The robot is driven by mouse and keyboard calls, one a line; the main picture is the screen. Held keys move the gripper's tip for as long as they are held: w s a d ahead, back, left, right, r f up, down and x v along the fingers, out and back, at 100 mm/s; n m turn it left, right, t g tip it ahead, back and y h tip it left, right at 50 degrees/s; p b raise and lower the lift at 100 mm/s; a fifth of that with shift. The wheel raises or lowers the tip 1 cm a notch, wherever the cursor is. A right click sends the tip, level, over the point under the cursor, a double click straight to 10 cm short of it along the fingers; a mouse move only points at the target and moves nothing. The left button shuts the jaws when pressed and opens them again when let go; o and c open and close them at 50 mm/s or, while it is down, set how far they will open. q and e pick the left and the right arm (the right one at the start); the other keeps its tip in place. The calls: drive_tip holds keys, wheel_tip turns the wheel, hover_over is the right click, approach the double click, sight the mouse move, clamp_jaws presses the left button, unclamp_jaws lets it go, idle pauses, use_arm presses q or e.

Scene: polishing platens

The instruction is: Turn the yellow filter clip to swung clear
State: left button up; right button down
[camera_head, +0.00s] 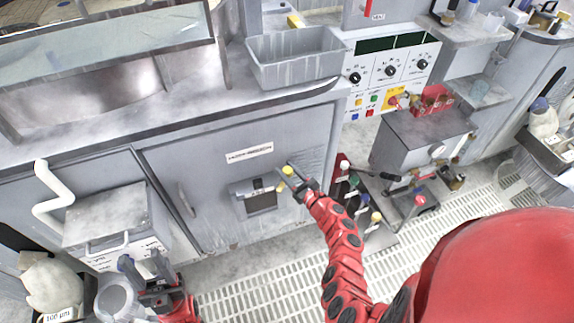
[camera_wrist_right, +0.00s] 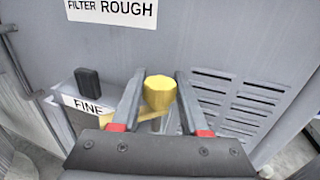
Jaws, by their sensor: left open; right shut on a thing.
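The yellow filter clip (camera_head: 287,170) is on the grey cabinet front, at the filter housing. In the right wrist view its faceted yellow knob (camera_wrist_right: 160,92) stands between my right fingers, and a yellow arm runs from it to the lower left. My right gripper (camera_head: 290,174) is shut on the knob; its two fingers also show in the right wrist view (camera_wrist_right: 159,84). The filter box (camera_head: 261,203) is just left of the clip, with a FINE label (camera_wrist_right: 88,106) and a black tab (camera_wrist_right: 88,82). My left gripper (camera_head: 146,263) is open and empty at the lower left.
A FILTER ROUGH label (camera_wrist_right: 112,10) is above the clip, and louvred vents (camera_wrist_right: 238,103) lie to its right. A grey box with a handle (camera_head: 108,220) stands near my left gripper. Several coloured-knob valves (camera_head: 350,190) stand right of my right gripper. A slatted floor (camera_head: 255,285) lies below.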

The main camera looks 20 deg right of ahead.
drive_tip(key=n+y, duration=0.1)
drive_tip(key=g+y, duration=0.1)
drive_tip(key=shift+d+f+n+y, duration=0.15)
drive_tip(key=shift+n+y, duration=0.15)
drive_tip(key=shift+n, duration=0.1)
drive_tip(key=n+g+y+b, duration=0.1)
drive_tip(key=n+y+b, duration=0.1)
drive_tip(key=shift+f+g+y, duration=0.15)
drive_tip(key=shift+g+y, duration=0.15)
drive_tip(key=shift+g, duration=0.1)
drive_tip(key=n+g+y+b, duration=0.2)
drive_tip(key=g+b, duration=0.1)
drive_tip(key=b, duration=0.3)
drive_tip(key=n+g+y+b, duration=0.3)
drive_tip(key=b, duration=0.2)
drive_tip(key=shift+s+f+b, duration=0.1)
drive_tip(key=shift+f+b, duration=0.1)
drive_tip(key=shift+b, duration=0.2)
drive_tip(key=shift+r+n+g+y+b, duration=0.3)
drive_tip(key=shift+n+g+b, duration=0.1)
drive_tip(key=shift+g+b, duration=0.2)
drive_tip(key=shift+c, duration=2.1)
unclamp_jaws()
drive_tip(key=shift+r, duration=0.1)
